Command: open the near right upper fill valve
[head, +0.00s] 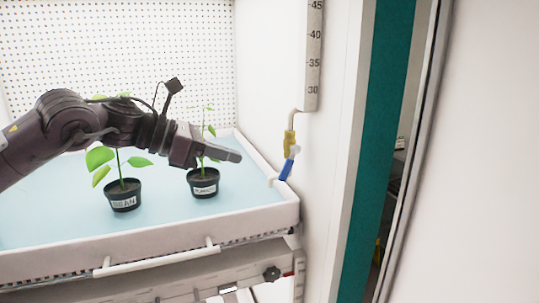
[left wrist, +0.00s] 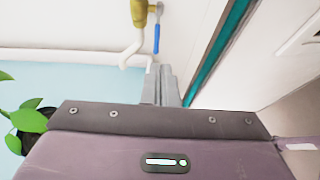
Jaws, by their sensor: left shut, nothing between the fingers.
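The fill valve on the right chamber wall has a brass-yellow body (head: 289,142) and a blue lever (head: 286,169) hanging down, tilted slightly left. A white spout (head: 272,182) comes out below it. My left gripper (head: 238,156) comes in from the left, shut and empty, pointing right toward the lever with a gap between. In the left wrist view the shut fingers (left wrist: 162,78) are below the blue lever (left wrist: 157,39), and the yellow body (left wrist: 140,14) is partly cut off at the top. My right gripper is not in view.
The white-rimmed tray (head: 150,238) with a light blue floor holds a potted bean plant (head: 124,199) and another labelled pot (head: 204,186), beneath my left arm. A graduated scale (head: 313,60) stands above the valve. A teal door-frame strip (head: 383,130) is to the right.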

